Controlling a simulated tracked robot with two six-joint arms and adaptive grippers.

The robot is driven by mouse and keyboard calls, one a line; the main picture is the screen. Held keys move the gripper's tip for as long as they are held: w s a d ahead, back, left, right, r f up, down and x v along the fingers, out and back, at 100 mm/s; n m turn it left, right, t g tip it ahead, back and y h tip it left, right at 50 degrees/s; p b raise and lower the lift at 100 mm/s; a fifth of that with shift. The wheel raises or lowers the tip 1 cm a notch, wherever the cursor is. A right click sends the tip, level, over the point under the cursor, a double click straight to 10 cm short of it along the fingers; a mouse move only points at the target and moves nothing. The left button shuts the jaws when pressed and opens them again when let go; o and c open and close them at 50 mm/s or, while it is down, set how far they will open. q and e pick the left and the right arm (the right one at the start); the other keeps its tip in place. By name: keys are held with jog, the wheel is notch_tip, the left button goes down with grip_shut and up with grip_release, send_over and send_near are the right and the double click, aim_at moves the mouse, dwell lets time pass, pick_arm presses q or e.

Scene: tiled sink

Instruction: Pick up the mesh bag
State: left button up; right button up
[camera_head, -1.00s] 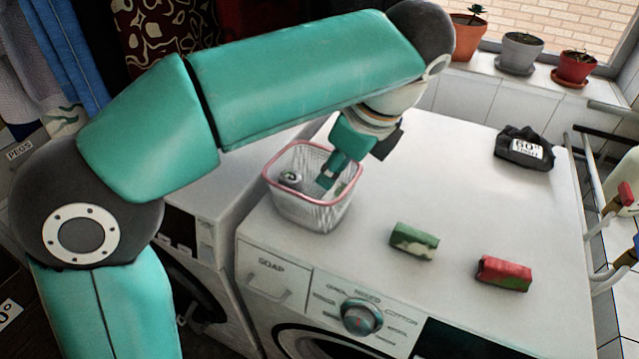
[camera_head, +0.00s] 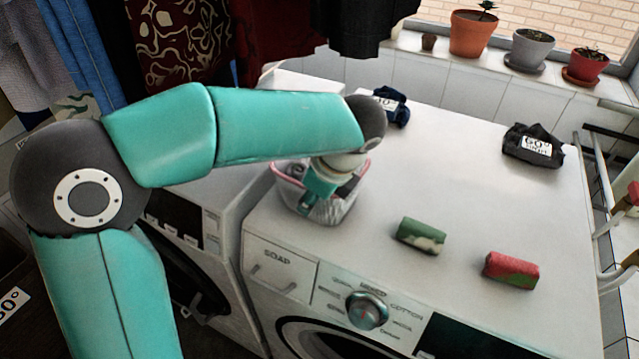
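A white mesh, basket-like bag (camera_head: 340,208) with a pink rim stands upright on the white washing machine, near its left edge. It is the only thing that looks like a mesh bag. My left gripper (camera_head: 307,204) points down at its left front part, overlapping the rim. I cannot tell whether the fingers are inside it, around its wall or touching it. The finger gap is too small and hidden to show open or shut. The forearm and wrist cover the bag's back rim and part of its contents. My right gripper is not in view.
On the machine top lie a green block (camera_head: 421,236), a red block (camera_head: 511,270), a black labelled bundle (camera_head: 533,146) and a dark blue labelled bundle (camera_head: 397,106). Flower pots (camera_head: 472,33) stand on the sill behind. The middle of the top is clear.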

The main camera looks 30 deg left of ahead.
pick_arm(q)
jog(key=shift+x, duration=0.9)
jog(key=shift+d, duration=0.1)
grip_shut()
jog(key=shift+r, duration=0.25)
